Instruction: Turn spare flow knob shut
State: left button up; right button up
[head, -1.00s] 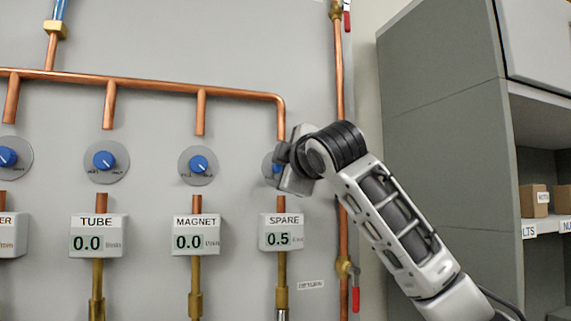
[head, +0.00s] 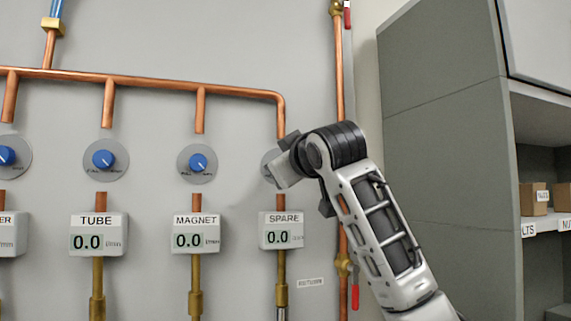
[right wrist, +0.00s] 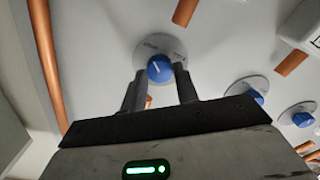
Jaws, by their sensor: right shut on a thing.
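The spare flow knob is a blue knob on a grey round plate, hidden in the head view behind my right gripper (head: 284,168). The right wrist view shows the blue spare knob (right wrist: 159,68) between the two fingertips of my right gripper (right wrist: 160,78), which is shut on it. Its white pointer line shows on the knob's face. The SPARE meter (head: 281,231) below reads 0.0. My left gripper is not in view.
TUBE knob (head: 104,160) and MAGNET knob (head: 197,163) sit left of the spare knob, with meters at 0.0. A vertical copper pipe (head: 340,80) with red-handled valves runs close to my right arm. A grey shelf cabinet (head: 440,120) stands at the right.

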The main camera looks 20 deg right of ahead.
jog(key=shift+f, duration=0.1)
dwell(0.4)
jog(key=o, duration=1)
jog(key=shift+c, duration=0.2)
jog(key=shift+s, duration=0.1)
pick_arm(q)
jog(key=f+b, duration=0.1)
jog(key=b, duration=0.1)
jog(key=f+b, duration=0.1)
jog(key=b, duration=0.2)
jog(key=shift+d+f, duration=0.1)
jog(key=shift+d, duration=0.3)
pick_arm(e)
jog(key=s, duration=1.6)
jog(key=shift+d, duration=0.3)
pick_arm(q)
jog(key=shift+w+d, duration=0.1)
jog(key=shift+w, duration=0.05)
pick_arm(e)
jog(key=shift+w, duration=0.1)
